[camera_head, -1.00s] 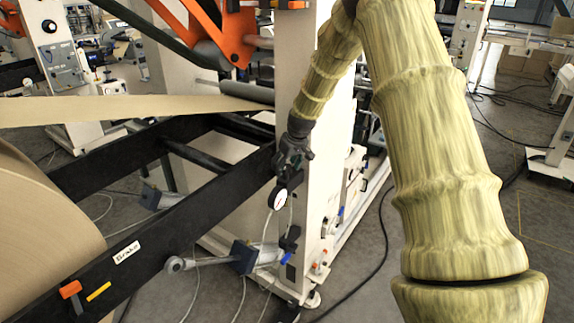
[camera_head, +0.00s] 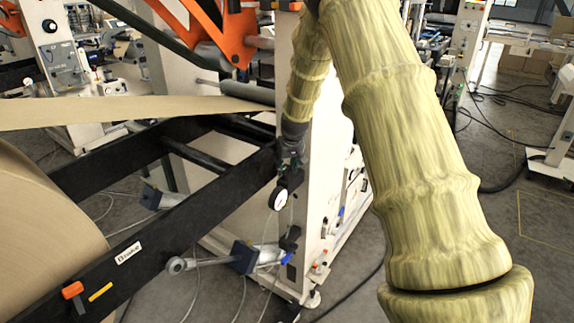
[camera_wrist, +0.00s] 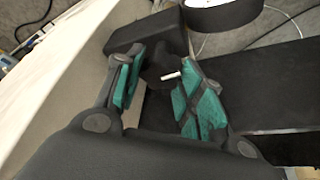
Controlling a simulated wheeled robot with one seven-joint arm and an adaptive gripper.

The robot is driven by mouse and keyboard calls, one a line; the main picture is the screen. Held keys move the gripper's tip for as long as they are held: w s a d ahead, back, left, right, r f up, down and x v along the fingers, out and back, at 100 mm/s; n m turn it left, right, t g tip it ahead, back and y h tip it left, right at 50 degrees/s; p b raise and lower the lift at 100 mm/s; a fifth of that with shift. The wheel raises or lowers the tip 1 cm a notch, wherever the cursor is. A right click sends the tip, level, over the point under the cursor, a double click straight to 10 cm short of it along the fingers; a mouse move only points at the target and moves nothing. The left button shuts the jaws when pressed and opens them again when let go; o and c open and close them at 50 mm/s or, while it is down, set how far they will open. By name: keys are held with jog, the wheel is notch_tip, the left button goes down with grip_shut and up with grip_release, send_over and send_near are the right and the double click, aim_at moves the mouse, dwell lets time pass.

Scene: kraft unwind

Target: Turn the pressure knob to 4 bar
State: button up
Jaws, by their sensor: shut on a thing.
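The pressure knob (camera_wrist: 162,68) is a dark knob with a white pointer mark, seen in the wrist view between my gripper's green finger pads. It sits on a black regulator body (camera_wrist: 135,36). My gripper (camera_wrist: 158,88) is shut on the knob, with one finger on each side. In the head view my gripper (camera_head: 291,150) is small and comes down onto the top of the regulator (camera_head: 291,178). The pressure gauge (camera_head: 278,198) has a white face below the gripper. Its scale and needle are too small to read.
A black machine beam (camera_head: 170,228) with a "Brake" label (camera_head: 128,253) runs left of the gauge. A large kraft roll (camera_head: 45,235) is at the left. A cream machine post (camera_head: 325,150) stands right behind my gripper. Hoses lie on the floor.

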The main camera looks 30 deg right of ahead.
jog(key=m+h+p, duration=0.1)
jog(key=m, duration=0.2)
jog(key=shift+a+r+m, duration=0.1)
jog(key=shift+m, duration=0.2)
jog(key=shift+w+m+g+h+p, duration=0.15)
jog(key=shift+m+g+h+p, duration=0.45)
jog(key=shift+m, duration=1.1)
jog(key=o, duration=1)
jog(key=v, duration=1.2)
jog(key=shift+w+a, duration=0.1)
